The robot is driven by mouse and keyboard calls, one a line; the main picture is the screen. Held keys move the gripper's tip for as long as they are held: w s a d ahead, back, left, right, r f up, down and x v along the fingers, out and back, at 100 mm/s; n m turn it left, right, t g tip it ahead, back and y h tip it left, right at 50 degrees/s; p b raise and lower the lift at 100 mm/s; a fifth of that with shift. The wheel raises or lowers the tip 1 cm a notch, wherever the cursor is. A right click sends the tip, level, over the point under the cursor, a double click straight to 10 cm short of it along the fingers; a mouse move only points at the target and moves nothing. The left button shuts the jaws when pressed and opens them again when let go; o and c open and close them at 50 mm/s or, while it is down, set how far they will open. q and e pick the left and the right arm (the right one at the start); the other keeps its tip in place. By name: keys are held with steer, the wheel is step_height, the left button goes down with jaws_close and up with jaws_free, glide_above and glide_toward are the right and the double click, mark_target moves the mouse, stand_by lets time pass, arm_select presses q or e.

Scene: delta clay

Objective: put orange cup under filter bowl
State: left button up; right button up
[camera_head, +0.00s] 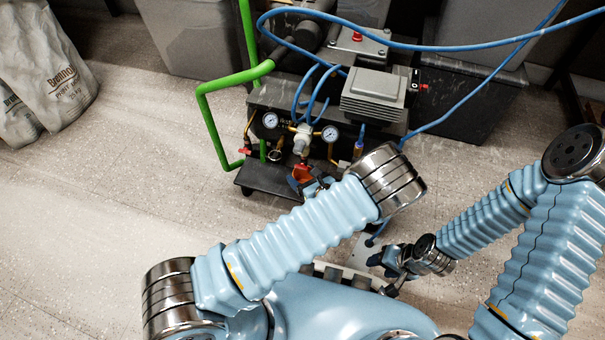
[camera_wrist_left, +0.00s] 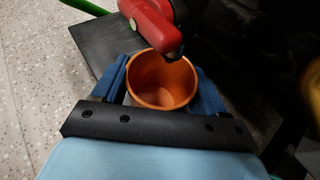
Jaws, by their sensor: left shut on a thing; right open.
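The orange cup (camera_wrist_left: 162,80) is upright between the two blue fingers of my left gripper (camera_wrist_left: 163,88), which is shut on it. I see into the cup from above and it looks empty. A red part with a dark tip (camera_wrist_left: 152,25) shows over the cup's far rim. In the head view the cup (camera_head: 302,174) shows small beside my left gripper (camera_head: 316,186), just in front of the gauges. The filter bowl cannot be made out clearly; the pale regulator body (camera_head: 302,142) is above the cup in the picture. My right gripper (camera_head: 382,270) is open and apart from the cup.
Two round gauges (camera_head: 270,120), a green pipe (camera_head: 208,118) and blue hoses (camera_head: 420,46) surround the compressor unit (camera_head: 374,94). Its dark base plate (camera_head: 262,180) lies under the cup area. Sacks (camera_head: 48,72) stand at far left.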

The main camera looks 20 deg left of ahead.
arm_select(q)
steer(key=shift+a, duration=0.1)
steer(key=shift+f, duration=0.15)
steer(key=o, duration=1)
steer(key=shift+o, duration=0.2)
steer(key=shift+s+r, duration=0.1)
steer(key=shift+r, duration=0.2)
steer(key=p+v, duration=0.2)
steer(key=v, duration=1)
